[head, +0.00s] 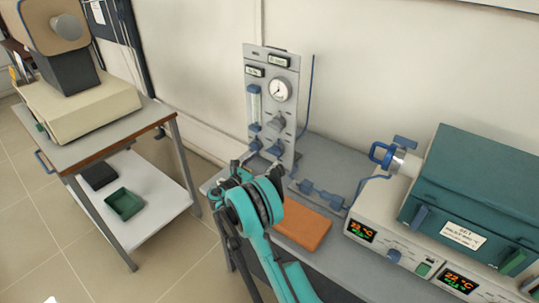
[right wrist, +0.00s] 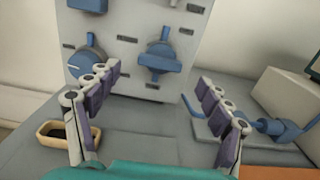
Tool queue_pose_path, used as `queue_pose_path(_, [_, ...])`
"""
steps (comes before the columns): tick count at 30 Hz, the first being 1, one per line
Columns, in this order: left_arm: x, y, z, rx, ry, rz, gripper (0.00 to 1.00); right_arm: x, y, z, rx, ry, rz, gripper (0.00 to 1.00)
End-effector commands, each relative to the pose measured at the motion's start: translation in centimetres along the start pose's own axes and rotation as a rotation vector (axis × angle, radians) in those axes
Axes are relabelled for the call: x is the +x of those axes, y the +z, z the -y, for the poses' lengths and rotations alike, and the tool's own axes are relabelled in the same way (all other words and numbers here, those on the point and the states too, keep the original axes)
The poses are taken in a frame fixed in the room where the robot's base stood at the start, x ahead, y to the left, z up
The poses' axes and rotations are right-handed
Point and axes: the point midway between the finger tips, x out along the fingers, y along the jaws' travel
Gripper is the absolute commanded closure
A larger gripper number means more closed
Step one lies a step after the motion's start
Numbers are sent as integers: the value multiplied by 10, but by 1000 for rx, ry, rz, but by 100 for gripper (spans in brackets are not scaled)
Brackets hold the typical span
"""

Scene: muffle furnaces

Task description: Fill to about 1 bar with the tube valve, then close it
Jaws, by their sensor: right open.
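A grey gas panel (head: 272,108) stands upright at the back of the bench, with a round white gauge (head: 280,90), a flow tube (head: 254,103) and several knobs. The gauge needle is too small to read. My right gripper (head: 255,168) is in front of the panel's lower part. In the right wrist view its fingers (right wrist: 157,108) are spread wide, with nothing between them. A blue knob (right wrist: 160,62) on the panel shows beyond the gap, and another blue knob (right wrist: 88,60) is by the left finger. I cannot tell which is the tube valve. My left gripper is out of view.
Blue fittings (head: 320,193) lie along the bench, right of the panel. An orange block (head: 302,228) is near the bench's front. A teal furnace (head: 470,185) stands at right. A small yellow-rimmed tray (right wrist: 43,138) is by the left finger. A cart (head: 150,185) stands at left.

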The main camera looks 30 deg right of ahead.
Motion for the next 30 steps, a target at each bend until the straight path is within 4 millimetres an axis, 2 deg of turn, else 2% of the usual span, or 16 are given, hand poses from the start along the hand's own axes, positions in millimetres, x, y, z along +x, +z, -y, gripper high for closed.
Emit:
queue_pose_path(6, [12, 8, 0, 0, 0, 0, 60, 38, -3, 1, 3, -3, -2, 21])
queue_pose_path(10, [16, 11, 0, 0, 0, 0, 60, 55, -2, 1, 3, -2, -2, 21])
queue_pose_path(15, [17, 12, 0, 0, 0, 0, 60, 65, -1, 1, 4, -1, -3, 21])
queue_pose_path(22, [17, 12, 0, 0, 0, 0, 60, 66, 0, 0, 4, -1, -3, 21])
queue_pose_path(23, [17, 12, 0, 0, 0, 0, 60, 66, 0, 0, 4, -1, -3, 26])
queue_pose_path(28, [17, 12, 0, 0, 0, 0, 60, 66, 0, 0, 4, 0, -3, 71])
queue_pose_path(30, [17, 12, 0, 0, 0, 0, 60, 66, 0, 0, 4, 0, -3, 71])
